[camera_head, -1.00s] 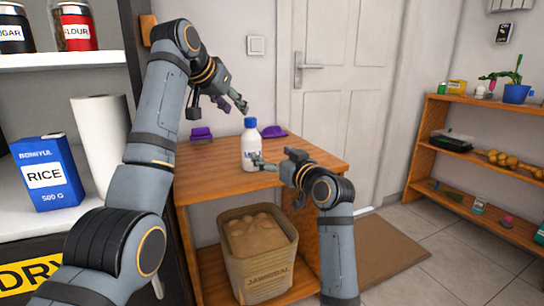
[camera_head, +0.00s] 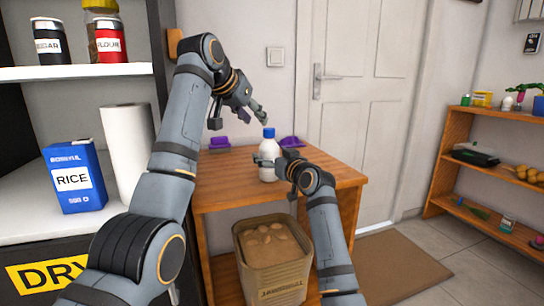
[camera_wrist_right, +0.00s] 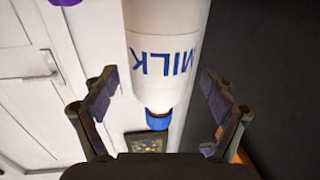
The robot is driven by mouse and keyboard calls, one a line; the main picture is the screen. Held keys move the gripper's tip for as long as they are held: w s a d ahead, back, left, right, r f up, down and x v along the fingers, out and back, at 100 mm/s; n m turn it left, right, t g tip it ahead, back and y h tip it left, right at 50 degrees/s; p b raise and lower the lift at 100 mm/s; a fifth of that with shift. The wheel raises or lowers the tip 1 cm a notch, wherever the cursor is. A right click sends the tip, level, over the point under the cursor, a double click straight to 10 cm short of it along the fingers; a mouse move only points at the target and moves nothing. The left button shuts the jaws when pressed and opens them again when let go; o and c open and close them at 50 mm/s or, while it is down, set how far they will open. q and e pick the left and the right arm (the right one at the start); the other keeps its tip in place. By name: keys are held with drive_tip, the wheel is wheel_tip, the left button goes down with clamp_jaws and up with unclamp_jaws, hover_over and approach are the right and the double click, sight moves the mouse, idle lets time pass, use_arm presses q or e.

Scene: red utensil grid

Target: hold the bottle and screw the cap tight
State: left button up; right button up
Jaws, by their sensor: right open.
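The white milk bottle (camera_head: 268,160) stands upright on the wooden table, with its blue cap (camera_head: 268,132) on top. In the right wrist view the bottle (camera_wrist_right: 165,50) appears inverted, with the cap (camera_wrist_right: 159,120) at the bottom. My right gripper (camera_head: 281,160) is at the bottle's right side. Its open fingers (camera_wrist_right: 160,97) show on both sides of the bottle, with gaps at each side. My left gripper (camera_head: 260,113) is just above and left of the cap, apart from it in the picture. Whether its fingers are open is unclear.
The wooden table (camera_head: 335,173) also holds purple items (camera_head: 220,143) behind the bottle. A bin (camera_head: 272,262) stands on the table's lower level. The pantry shelf (camera_head: 90,72) is at left, a low shelf (camera_head: 458,130) at right.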

drive_tip(key=c, duration=1.7)
drive_tip(key=shift+o, duration=0.2)
